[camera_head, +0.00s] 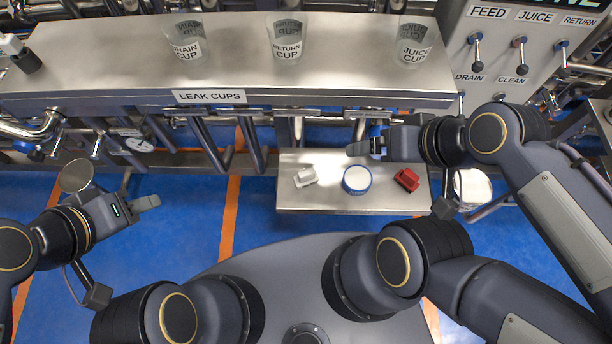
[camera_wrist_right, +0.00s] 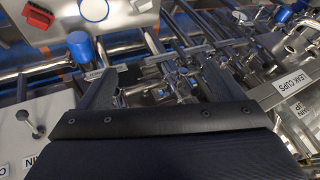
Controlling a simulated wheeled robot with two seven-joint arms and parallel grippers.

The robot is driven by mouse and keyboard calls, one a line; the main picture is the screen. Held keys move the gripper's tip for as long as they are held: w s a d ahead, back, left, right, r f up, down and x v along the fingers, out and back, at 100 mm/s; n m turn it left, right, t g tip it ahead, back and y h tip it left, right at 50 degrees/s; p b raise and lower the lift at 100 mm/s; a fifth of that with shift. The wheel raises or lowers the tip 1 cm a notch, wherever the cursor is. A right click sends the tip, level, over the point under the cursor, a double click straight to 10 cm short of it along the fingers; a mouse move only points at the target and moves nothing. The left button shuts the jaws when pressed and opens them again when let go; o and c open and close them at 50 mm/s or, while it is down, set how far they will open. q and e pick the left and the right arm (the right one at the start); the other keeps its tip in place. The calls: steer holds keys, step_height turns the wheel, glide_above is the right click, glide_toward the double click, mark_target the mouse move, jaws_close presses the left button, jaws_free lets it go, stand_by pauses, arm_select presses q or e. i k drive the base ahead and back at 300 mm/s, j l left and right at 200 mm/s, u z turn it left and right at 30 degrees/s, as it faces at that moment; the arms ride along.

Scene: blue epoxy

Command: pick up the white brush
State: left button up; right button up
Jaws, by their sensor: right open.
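The white brush (camera_head: 306,176) lies on the left part of a small metal shelf (camera_head: 320,204) in the head view. In the right wrist view the white brush (camera_wrist_right: 142,4) is partly cut off at the top edge. My right gripper (camera_head: 362,140) is open over the shelf's back edge, above and to the right of the brush and apart from it. Its two spread fingers (camera_wrist_right: 158,88) show in the right wrist view with no object held between them. My left gripper (camera_head: 146,203) is out to the left over the blue floor; its finger gap cannot be made out.
A round white tub with a blue rim (camera_head: 357,180) and a red brush-like block (camera_head: 407,180) sit right of the white brush. A steel bench (camera_head: 235,60) with several clear cups and pipes lies behind. A control panel (camera_head: 530,50) stands at the right.

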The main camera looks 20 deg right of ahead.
mark_target(309, 176)
steer(key=i+j, duration=0.1)
steer(key=j, duration=0.75)
steer(key=i+j, duration=0.15)
steer(key=j, duration=0.25)
steer(key=i+j+z, duration=0.1)
steer(key=j+z, duration=0.15)
steer(key=z, duration=0.15)
steer(key=j+z, duration=0.25)
steer(key=z, duration=0.2)
steer(key=j+z, duration=0.4)
steer(key=i+l, duration=0.1)
steer(key=i, duration=0.25)
